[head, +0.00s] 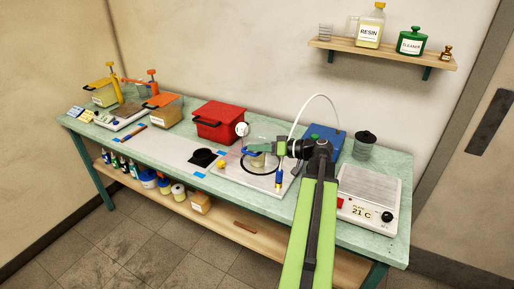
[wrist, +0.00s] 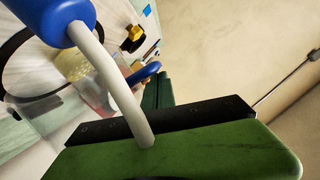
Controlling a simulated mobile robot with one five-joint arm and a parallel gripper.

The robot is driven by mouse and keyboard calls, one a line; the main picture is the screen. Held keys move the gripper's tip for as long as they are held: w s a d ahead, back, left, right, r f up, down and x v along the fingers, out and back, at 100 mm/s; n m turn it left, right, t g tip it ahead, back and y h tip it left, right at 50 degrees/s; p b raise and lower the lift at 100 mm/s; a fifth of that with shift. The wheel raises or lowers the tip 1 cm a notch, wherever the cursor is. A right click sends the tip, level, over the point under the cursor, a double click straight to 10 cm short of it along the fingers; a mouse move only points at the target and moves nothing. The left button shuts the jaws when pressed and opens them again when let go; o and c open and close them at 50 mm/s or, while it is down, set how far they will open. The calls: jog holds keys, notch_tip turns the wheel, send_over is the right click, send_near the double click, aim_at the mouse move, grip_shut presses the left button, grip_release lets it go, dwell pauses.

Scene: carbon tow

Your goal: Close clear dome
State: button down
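My gripper (head: 262,147) reaches left over the work plate, with a green finger showing. The clear dome (head: 258,160) appears to be the see-through shape just below and beside the finger, partly hidden by it; its exact pose is hard to read. A black ring (head: 262,171) lies on the plate around that spot. In the wrist view the black ring (wrist: 12,48) shows at the left, with a yellowish disc (wrist: 72,66) near it. A green finger (wrist: 190,150) with a black pad fills the bottom. The other finger is not clear, and no grip is visible.
A red box (head: 217,122) stands behind left. A hot plate (head: 370,190) reading 21 C is at the right. The bench's left middle is fairly clear.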

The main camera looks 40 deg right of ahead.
aim_at(258, 134)
jog(key=r+p, duration=0.1)
jog(key=d+r+p, duration=0.1)
jog(key=r+p, duration=0.1)
jog(key=d+r+p, duration=0.1)
jog(key=r, duration=0.1)
jog(key=shift+w+p, duration=0.35)
jog(key=f+v, duration=0.2)
jog(key=v, duration=0.7)
jog(key=shift+s+r+p, duration=0.35)
jog(key=shift+s+r, duration=0.05)
jog(key=shift+s, duration=0.25)
jog(key=shift+w, duration=0.1)
